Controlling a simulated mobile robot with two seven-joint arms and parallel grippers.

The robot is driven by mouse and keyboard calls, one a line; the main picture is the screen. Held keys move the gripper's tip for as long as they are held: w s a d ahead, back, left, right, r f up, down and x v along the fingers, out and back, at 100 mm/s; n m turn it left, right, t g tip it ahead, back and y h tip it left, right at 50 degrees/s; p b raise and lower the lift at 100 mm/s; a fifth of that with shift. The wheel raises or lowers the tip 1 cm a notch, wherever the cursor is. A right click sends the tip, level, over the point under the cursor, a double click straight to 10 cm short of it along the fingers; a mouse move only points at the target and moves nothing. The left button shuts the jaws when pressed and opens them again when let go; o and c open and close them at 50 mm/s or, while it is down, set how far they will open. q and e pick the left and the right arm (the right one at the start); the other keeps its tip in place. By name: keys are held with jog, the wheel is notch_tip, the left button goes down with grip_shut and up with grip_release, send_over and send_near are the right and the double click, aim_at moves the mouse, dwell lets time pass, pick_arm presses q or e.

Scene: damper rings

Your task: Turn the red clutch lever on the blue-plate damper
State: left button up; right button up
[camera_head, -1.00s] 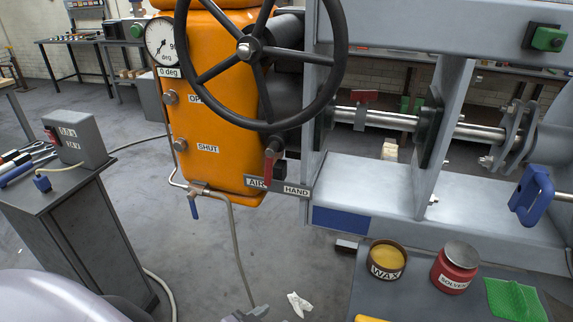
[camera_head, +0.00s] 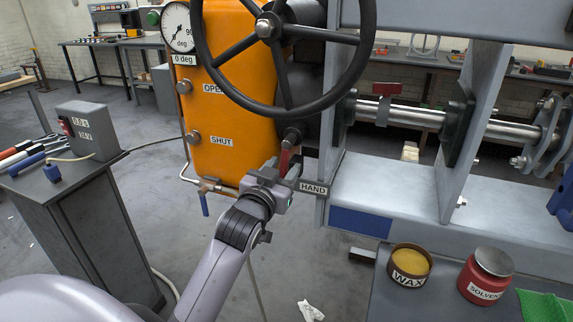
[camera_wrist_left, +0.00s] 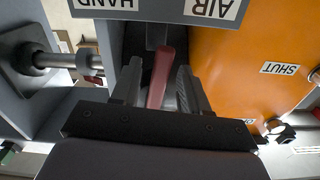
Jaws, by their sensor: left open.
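The red clutch lever (camera_head: 285,158) hangs at the lower right of the orange gearbox (camera_head: 228,130), below the black handwheel. It shows in the left wrist view (camera_wrist_left: 161,80), pointing toward the gripper. My left gripper (camera_head: 284,177) is open, with one finger on each side of the lever. I cannot tell whether either finger touches it. The HAND label (camera_head: 313,188) is to the right of the gripper; the AIR label (camera_wrist_left: 212,8) shows in the wrist view and is hidden behind the gripper in the head view. The blue plate (camera_head: 360,221) is on the grey frame. My right gripper is out of view.
The black handwheel (camera_head: 330,36) overhangs the lever. A gauge (camera_head: 178,27) sits at the gearbox's upper left. A bench with a wax tin (camera_head: 409,264) and a solvent can (camera_head: 486,277) is at lower right. A tool cart (camera_head: 70,190) stands left; floor between is mostly clear.

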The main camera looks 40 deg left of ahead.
pick_arm(q)
jog(key=shift+x, duration=1.3)
grip_shut()
jog(key=m+p, duration=0.1)
jog(key=a+m+p, duration=0.1)
jog(key=p, duration=0.1)
jog(key=shift+s+a+r+m, duration=0.15)
jog(key=shift+r+m, duration=0.15)
jog(key=shift+s+a+r+m+p, duration=0.15)
jog(key=shift+a+m+p, duration=0.2)
jog(key=shift+m+p, duration=0.4)
jog(key=shift+s+a+r+m+p, duration=0.1)
jog(key=shift+a+m+p, duration=0.35)
jog(key=shift+m, duration=0.4)
